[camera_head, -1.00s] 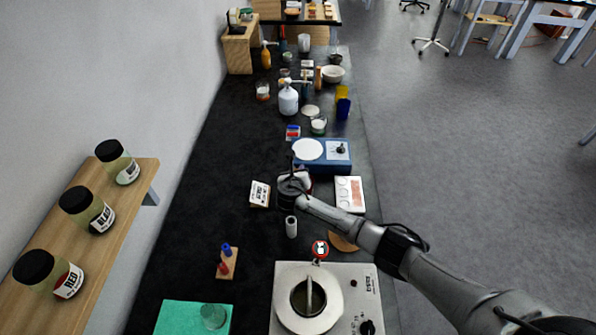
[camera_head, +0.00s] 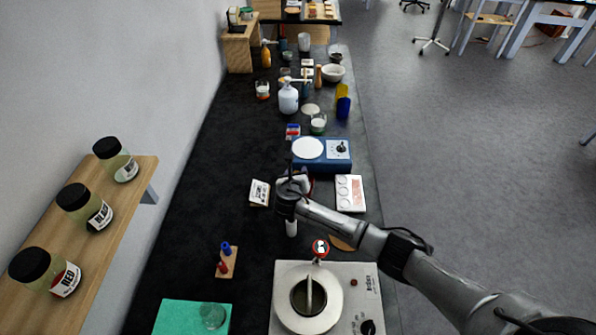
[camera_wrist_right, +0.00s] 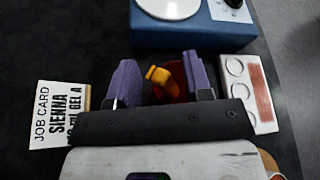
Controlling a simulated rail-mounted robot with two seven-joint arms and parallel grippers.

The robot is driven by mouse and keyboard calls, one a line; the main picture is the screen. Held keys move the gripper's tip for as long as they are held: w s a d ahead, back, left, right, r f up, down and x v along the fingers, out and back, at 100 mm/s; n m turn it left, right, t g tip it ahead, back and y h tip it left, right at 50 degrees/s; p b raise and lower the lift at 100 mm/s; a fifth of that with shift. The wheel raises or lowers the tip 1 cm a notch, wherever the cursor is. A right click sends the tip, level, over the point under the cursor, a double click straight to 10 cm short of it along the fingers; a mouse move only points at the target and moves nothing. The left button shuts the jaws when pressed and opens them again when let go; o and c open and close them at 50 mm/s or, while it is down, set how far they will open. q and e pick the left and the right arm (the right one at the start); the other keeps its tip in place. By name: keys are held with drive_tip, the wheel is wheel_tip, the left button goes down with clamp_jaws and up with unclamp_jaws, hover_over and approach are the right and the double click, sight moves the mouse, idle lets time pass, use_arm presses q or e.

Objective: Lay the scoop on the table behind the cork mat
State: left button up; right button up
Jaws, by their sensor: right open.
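A red and yellow object, seemingly the scoop (camera_wrist_right: 160,76), lies on the dark table between the purple fingers of my right gripper (camera_wrist_right: 163,82). Its yellow part shows in the gap, apart from both fingers, with a dark red round part behind it. In the head view my right gripper (camera_head: 293,184) is over the middle of the table and its wrist hides most of the object. The fingers are open. The cork mat (camera_head: 342,243) is a brown disc, partly covered by my right arm. My left gripper is not in view.
A job card (camera_head: 259,193) lies left of the gripper and a white panel with circles (camera_head: 349,194) lies right. A blue device with a white disc (camera_head: 322,152) stands behind. The table's left middle is clear.

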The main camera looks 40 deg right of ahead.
drive_tip(key=shift+v, duration=1.35)
